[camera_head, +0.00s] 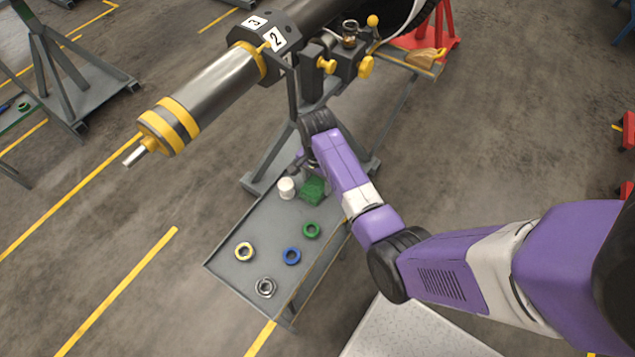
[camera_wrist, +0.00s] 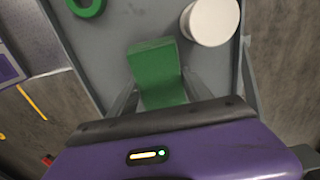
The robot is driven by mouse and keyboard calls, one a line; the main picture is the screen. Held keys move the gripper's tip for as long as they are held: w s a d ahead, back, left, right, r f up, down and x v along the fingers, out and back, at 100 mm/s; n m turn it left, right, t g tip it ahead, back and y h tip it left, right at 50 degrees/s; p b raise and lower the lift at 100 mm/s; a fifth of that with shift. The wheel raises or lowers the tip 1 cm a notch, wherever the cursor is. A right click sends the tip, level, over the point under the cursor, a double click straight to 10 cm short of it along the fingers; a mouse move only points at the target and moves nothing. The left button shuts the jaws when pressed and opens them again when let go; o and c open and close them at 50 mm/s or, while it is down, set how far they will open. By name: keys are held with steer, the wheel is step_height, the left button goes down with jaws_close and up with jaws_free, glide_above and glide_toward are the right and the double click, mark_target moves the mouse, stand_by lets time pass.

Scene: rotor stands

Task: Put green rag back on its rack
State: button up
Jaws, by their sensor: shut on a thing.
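The green rag (camera_head: 313,188) is at the far end of the grey tray table (camera_head: 225,259), beside a white cylinder (camera_head: 286,188). In the wrist view the green rag (camera_wrist: 156,70) sits between the fingers of my gripper (camera_wrist: 160,92), which is shut on it. The white cylinder (camera_wrist: 210,21) stands close to the rag at the upper right there. In the head view my wrist hides the gripper's fingertips. I cannot tell whether the rag touches the tray. I cannot make out which part is the rag's rack.
An orange-brown cloth (camera_head: 426,56) lies behind, near a red stand (camera_head: 445,22).

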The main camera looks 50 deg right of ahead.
steer(key=shift+f, duration=0.1)
steer(key=o, duration=1.3)
